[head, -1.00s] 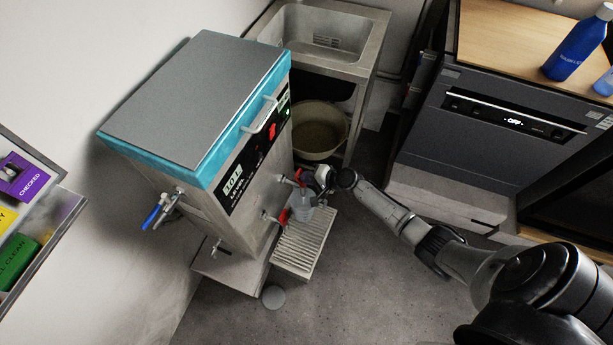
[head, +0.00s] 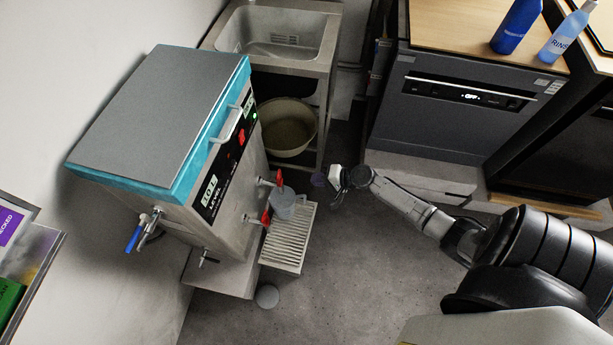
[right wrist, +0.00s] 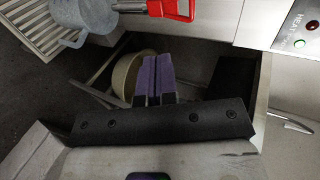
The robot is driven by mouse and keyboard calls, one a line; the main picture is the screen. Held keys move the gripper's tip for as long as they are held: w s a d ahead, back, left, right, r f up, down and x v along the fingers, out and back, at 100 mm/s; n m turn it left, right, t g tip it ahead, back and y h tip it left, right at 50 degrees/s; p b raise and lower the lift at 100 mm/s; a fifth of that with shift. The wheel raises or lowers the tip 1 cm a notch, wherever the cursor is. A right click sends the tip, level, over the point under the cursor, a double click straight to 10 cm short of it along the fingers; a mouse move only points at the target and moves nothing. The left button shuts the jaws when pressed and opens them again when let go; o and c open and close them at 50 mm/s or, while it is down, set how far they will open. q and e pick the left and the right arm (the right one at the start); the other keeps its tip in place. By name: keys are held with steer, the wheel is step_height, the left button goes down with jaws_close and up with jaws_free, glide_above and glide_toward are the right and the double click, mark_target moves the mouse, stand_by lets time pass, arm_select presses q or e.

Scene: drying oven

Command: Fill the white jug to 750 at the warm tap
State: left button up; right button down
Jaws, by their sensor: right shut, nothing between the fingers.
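The jug (head: 283,205), pale grey-white in this light, stands on the slatted drip tray (head: 284,250) at the front of the teal-topped tank. It is close to the upper red-handled tap (head: 279,178); a second red-handled tap (head: 266,217) is nearer. The jug also shows at the top left of the right wrist view (right wrist: 92,18), with a red tap handle (right wrist: 176,9) beside it. The water level and the 750 mark cannot be read. My right gripper (head: 320,180), with purple fingertips (right wrist: 153,78), is shut and empty, to the right of the jug and apart from it. My left gripper is not in view.
The tank (head: 160,115) also has a blue-handled tap (head: 136,236) on its left side. A sink (head: 275,45) stands behind, with a beige basin (head: 288,128) below. A grey disc (head: 267,296) lies on the floor. Floor right of the tray is clear.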

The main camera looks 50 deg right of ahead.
steer(key=shift+s+d+r, duration=0.2)
steer(key=shift+s+d, duration=0.05)
steer(key=shift+s, duration=0.3)
stand_by(0.4)
